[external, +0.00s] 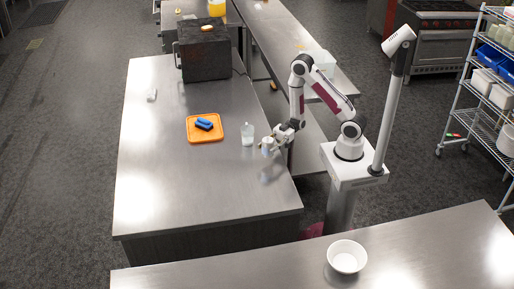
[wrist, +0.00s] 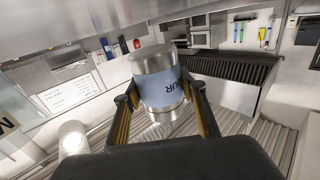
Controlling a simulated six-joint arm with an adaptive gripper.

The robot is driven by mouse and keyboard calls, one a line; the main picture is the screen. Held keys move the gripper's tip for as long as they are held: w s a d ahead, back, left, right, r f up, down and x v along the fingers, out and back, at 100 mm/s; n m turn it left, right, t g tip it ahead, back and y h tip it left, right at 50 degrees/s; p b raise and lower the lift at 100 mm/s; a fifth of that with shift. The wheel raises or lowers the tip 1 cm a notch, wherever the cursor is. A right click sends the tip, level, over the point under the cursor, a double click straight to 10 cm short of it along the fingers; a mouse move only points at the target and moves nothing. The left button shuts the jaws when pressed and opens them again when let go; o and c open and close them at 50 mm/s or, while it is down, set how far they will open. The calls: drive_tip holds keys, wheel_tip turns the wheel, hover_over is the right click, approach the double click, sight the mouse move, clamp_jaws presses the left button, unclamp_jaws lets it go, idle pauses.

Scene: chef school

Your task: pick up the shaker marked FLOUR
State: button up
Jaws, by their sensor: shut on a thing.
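The FLOUR shaker (wrist: 158,82) is a small cylinder with a silver metal top and a pale blue band. Dark letters ending in "UR" show on the band in the wrist view; the rest of the word is turned out of sight. My gripper (wrist: 160,108) has its two fingers on either side of the shaker and is shut on it. In the external view my gripper (external: 276,141) holds the shaker (external: 267,146) near the right edge of the steel table (external: 200,190). A reflection shows on the steel below it.
A clear container (external: 247,134) stands just left of the shaker. An orange tray (external: 194,135) with blue items (external: 204,124) lies further left. A dark box (external: 204,52) stands at the table's far end. The table's near part is clear. A white bowl (external: 347,257) sits on the front counter.

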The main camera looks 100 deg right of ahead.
sight(268, 140)
drive_tip(key=shift+r, duration=2.45)
